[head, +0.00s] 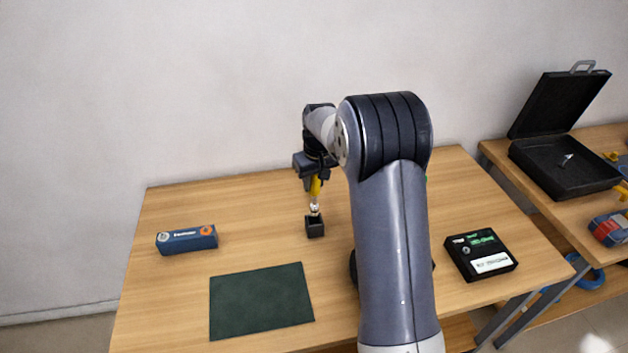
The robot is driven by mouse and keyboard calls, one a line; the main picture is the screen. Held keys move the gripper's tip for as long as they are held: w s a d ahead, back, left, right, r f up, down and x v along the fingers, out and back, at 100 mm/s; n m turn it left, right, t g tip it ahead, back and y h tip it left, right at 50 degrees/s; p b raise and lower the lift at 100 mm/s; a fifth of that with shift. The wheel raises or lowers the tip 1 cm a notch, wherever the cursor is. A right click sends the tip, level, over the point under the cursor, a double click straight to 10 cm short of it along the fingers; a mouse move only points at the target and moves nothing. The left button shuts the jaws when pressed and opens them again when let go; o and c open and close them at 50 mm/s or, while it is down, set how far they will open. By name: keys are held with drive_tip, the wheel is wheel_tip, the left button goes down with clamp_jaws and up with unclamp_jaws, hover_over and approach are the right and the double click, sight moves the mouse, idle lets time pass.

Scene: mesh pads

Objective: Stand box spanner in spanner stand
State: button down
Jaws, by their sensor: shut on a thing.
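My gripper (315,178) points down over the middle back of the wooden table and is shut on the box spanner (315,190). The spanner has a yellow upper part and a shiny metal lower end, and hangs about upright. The spanner stand (315,229), a small black square holder with an open top, stands on the table right below it. The metal end is at or just above the stand's opening; I cannot tell whether it is inside. The gripper's fingers are small and partly hidden by the wrist.
A blue box (187,239) lies at the left and a dark green mat (262,300) at the front. A black case with a green display (480,254) lies at the right. An open black toolbox (562,168) stands on a second table. My arm hides the table's middle right.

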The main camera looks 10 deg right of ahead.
sight(314, 205)
drive_tip(key=shift+f+b, duration=2.6)
drive_tip(key=shift+f, duration=1.45)
drive_tip(key=c, duration=1)
unclamp_jaws()
drive_tip(key=shift+c, duration=0.2)
drive_tip(key=r, duration=0.3)
drive_tip(key=s+r, duration=0.1)
drive_tip(key=r, duration=0.3)
drive_tip(key=r+b, duration=0.1)
drive_tip(key=r, duration=0.2)
drive_tip(key=shift+s+d+r, duration=0.25)
drive_tip(key=shift+s+r, duration=0.05)
drive_tip(key=shift+r, duration=0.1)
